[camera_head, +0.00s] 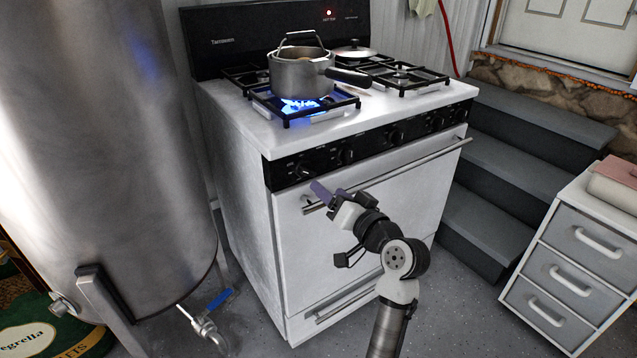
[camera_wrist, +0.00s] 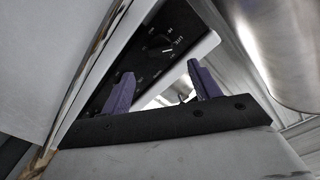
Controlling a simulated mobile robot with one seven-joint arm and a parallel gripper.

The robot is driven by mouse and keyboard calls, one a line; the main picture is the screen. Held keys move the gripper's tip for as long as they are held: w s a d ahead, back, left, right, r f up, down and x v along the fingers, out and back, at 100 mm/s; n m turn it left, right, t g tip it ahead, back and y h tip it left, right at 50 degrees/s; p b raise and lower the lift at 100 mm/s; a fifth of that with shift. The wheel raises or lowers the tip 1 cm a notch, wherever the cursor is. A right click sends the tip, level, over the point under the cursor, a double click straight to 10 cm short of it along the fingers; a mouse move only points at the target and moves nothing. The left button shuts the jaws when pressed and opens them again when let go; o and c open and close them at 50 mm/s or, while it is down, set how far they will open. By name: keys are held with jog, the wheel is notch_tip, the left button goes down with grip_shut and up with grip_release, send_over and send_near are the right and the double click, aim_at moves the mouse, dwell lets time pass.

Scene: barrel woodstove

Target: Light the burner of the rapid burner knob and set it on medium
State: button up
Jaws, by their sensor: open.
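The white stove (camera_head: 240,150) has a black front panel with a row of several black knobs. The leftmost knob (camera_head: 305,170) shows close ahead in the wrist view (camera_wrist: 160,43), with white markings around it. I cannot read which knob is the rapid burner's. A blue flame (camera_head: 299,105) burns on the front left burner, under a grey pot (camera_head: 298,78) with a dark handle. My gripper (camera_head: 322,192) is just below and in front of the left end of the panel. Its purple fingers (camera_wrist: 163,92) are apart, with nothing between them, and not touching the knob.
The oven door handle (camera_head: 400,174) runs just below the panel, close to my gripper. A large steel tank (camera_head: 110,150) stands left of the stove. Grey steps (camera_head: 515,125) and a drawer unit (camera_head: 575,255) are at the right.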

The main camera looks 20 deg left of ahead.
jog(key=v, duration=0.5)
jog(key=shift+s, duration=0.1)
dwell(0.9)
